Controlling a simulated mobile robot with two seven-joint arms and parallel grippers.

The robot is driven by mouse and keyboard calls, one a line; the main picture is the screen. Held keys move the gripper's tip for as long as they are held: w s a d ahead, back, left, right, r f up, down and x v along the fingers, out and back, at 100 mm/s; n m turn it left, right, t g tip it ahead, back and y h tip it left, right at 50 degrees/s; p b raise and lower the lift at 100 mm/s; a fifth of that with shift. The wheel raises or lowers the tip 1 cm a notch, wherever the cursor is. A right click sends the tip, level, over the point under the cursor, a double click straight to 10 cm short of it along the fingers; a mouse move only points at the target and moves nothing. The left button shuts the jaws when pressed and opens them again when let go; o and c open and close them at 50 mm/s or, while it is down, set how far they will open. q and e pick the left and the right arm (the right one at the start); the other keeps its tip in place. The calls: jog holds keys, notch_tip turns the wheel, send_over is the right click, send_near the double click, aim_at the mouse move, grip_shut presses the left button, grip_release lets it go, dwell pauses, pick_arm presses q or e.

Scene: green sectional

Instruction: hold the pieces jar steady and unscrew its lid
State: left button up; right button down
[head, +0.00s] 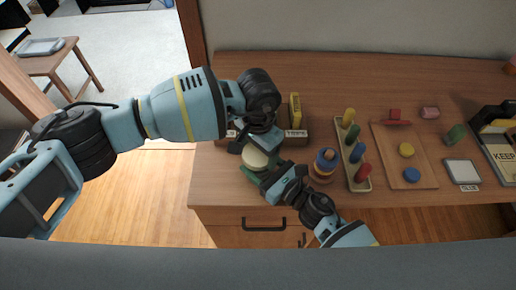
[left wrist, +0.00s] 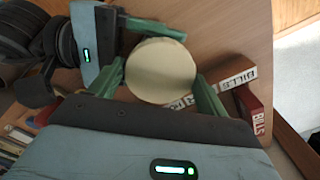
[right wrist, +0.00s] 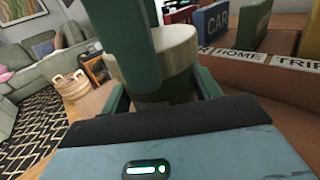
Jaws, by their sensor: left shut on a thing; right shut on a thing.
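The pieces jar stands near the front edge of the wooden desktop, its round cream lid (head: 254,158) facing up. The lid fills the middle of the left wrist view (left wrist: 160,72). My left gripper (left wrist: 158,88) reaches from above, its green fingers on opposite sides of the lid. My right gripper (right wrist: 163,95) comes in low from the front, its fingers around the jar body (right wrist: 160,92) below the lid. In the right wrist view a green finger of my left gripper crosses in front of the lid and hides part of it. Whether the lid has turned cannot be told.
A drawer handle (head: 263,225) shows below the edge.

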pick_arm(q)
jog(key=n, duration=2.1)
jog(key=shift+r+n, duration=0.1)
jog(key=shift+n, duration=0.2)
jog(key=n, duration=0.4)
jog(key=shift+n, duration=0.4)
jog(key=n, duration=0.9)
jog(key=shift+n, duration=0.3)
jog(key=n, duration=1.2)
jog(key=shift+n, duration=0.4)
jog(key=n, duration=0.5)
jog(key=shift+r, duration=0.1)
